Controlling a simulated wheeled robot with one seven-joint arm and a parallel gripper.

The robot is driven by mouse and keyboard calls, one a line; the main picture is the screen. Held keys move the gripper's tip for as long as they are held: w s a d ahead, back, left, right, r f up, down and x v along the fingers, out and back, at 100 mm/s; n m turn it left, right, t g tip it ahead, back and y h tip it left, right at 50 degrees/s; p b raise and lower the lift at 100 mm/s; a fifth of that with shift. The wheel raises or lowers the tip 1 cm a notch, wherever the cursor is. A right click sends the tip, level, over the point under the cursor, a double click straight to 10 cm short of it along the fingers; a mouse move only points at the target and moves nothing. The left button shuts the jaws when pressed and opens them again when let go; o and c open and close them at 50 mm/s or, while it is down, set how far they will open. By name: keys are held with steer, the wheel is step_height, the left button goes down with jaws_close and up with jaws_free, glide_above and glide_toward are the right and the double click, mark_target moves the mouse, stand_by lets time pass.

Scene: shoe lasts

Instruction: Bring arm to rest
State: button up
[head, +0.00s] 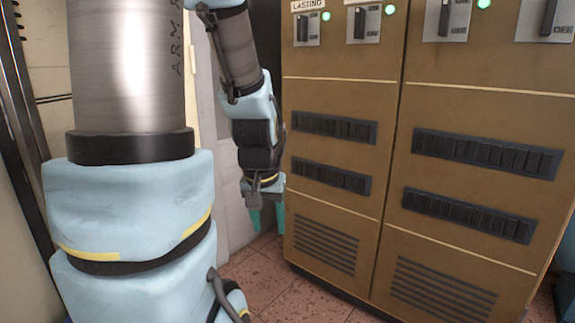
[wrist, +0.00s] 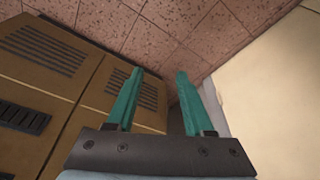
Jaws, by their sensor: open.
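My gripper (head: 268,218) hangs at the end of my arm in the head view, pointing down in front of the left side of a brown cabinet. In the wrist view my gripper (wrist: 160,90) shows two teal fingers spread apart with nothing between them. Below and beyond the fingers lies the tiled floor (wrist: 150,30). My light blue and grey arm fills the left part of the head view.
A brown cabinet (head: 345,215) with switches, green lamps and vents stands at the right. It also shows at the left of the wrist view (wrist: 65,85). A pale door (head: 228,190) is behind my arm. Reddish floor (head: 262,275) between them is clear.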

steer(key=s+a+f+g, duration=0.1)
steer(key=s+a, duration=0.2)
step_height(320, 180, up, 29)
steer(key=p, duration=2.9)
steer(key=shift+s+d+n, duration=0.15)
steer(key=shift+n, duration=0.25)
steer(key=shift+d+f, duration=0.1)
